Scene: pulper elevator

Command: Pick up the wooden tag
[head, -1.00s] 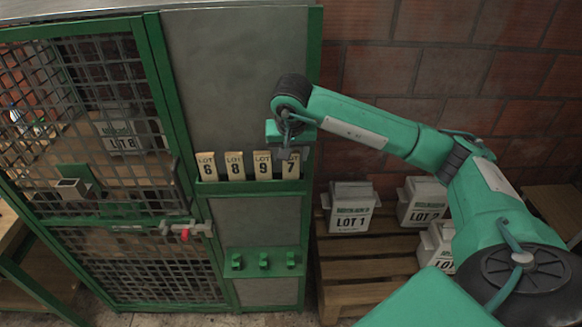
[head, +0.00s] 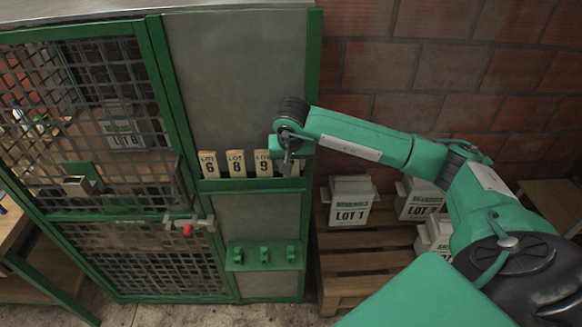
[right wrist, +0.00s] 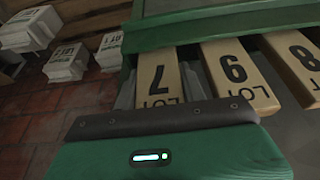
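Several pale wooden tags marked LOT stand in a row in a green rack on the cabinet front. In the head view I see tags 6 (head: 209,165), 8 (head: 236,164) and 9 (head: 262,163); my right gripper (head: 287,163) hides tag 7 at the right end. The right wrist view shows tag 7 (right wrist: 158,78) between my grey fingers (right wrist: 158,92), one along each side. The fingers look open around it; whether they touch it is unclear. Tag 9 (right wrist: 238,75) and tag 8 (right wrist: 298,65) stand beside it. My left gripper is out of view.
The green rack ledge (head: 250,185) runs below the tags, with small green pegs (head: 264,255) lower down. A mesh door (head: 95,130) with a red-tipped latch (head: 188,229) is at left. Stacked LOT 1 boxes (head: 351,205) stand on a wooden pallet (head: 345,268) at right.

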